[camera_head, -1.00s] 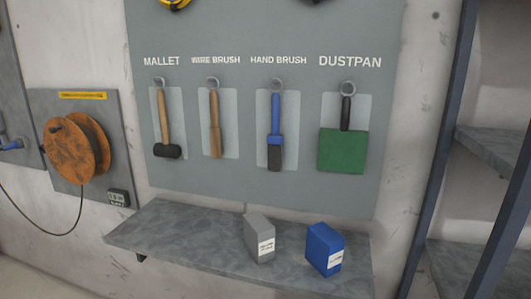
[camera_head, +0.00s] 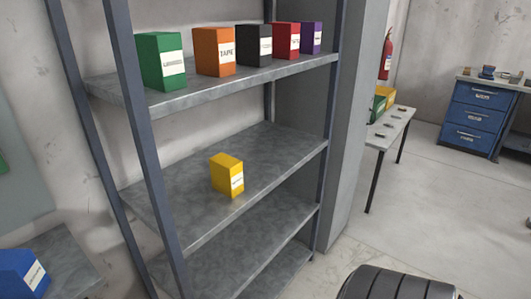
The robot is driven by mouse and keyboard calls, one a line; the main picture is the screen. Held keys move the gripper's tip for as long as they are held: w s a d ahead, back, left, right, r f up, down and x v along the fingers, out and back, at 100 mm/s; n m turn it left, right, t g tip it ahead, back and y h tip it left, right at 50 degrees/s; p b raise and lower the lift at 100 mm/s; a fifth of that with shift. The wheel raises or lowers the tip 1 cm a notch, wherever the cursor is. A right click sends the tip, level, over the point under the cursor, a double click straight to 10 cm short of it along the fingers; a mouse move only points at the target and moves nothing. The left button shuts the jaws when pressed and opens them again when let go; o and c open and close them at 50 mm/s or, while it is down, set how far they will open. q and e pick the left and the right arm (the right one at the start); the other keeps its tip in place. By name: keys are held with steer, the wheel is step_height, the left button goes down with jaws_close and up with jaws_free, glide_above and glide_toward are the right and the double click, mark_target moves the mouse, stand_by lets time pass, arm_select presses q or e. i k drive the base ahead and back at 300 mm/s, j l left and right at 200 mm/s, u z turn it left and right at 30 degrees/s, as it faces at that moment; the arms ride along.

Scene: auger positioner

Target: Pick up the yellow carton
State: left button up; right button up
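The yellow carton (camera_head: 226,174) stands upright, alone, on the middle shelf (camera_head: 270,155) of a grey metal rack. It has a white label on its lower front. Nothing touches it except the shelf. Neither of my grippers shows in the head view.
Green (camera_head: 160,62), orange (camera_head: 213,50), black, red and purple cartons stand on the shelf above. Rack posts (camera_head: 140,140) flank the shelf. A blue carton (camera_head: 22,275) sits on a ledge at lower left. A black tire (camera_head: 395,285) lies at the bottom. Open floor (camera_head: 440,200) is at right.

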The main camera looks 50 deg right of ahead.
mark_target(227, 171)
steer(key=z, duration=1.45)
